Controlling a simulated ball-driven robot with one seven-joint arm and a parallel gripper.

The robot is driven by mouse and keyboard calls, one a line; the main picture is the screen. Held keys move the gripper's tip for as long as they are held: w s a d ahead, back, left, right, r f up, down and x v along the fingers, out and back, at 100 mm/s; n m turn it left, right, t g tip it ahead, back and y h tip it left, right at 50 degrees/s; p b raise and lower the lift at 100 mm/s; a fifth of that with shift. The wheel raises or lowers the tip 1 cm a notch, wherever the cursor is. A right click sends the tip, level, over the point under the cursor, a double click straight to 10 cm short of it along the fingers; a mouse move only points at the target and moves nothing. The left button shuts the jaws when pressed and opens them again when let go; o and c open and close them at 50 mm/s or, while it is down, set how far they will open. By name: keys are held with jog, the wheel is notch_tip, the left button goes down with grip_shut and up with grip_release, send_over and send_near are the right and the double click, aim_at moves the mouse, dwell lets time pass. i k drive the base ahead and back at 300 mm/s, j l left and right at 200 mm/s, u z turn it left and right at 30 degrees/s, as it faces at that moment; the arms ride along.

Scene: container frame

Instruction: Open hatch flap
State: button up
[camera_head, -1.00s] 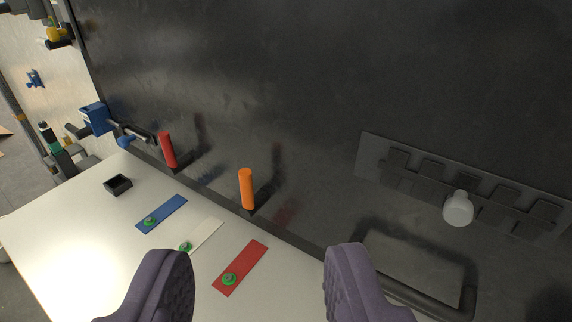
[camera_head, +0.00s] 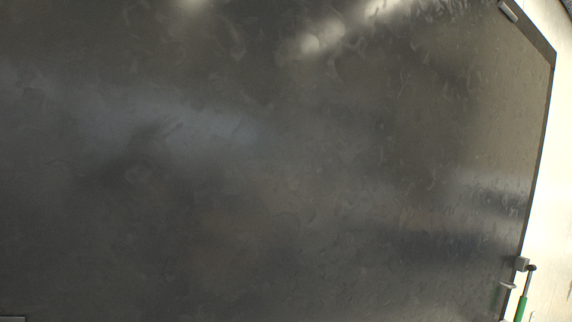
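A large dark, scuffed metal panel (camera_head: 270,170) fills nearly the whole head camera view. Its right edge runs down the right side of the picture, with a cut corner at the upper right. I cannot tell whether this panel is the hatch flap or a wall around it. No handle shows on the visible face. My gripper is out of view.
A pale wall (camera_head: 555,180) shows beyond the panel's right edge. A small bracket (camera_head: 521,264) sits on that edge at the lower right, beside a green-handled item (camera_head: 521,308). A small light metal piece (camera_head: 508,11) is at the upper right corner.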

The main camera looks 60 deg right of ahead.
aim_at(161, 160)
jog(key=k+l, duration=0.6)
jog(key=k+l+z, duration=0.15)
jog(key=k+l, duration=0.4)
jog(key=l, duration=0.1)
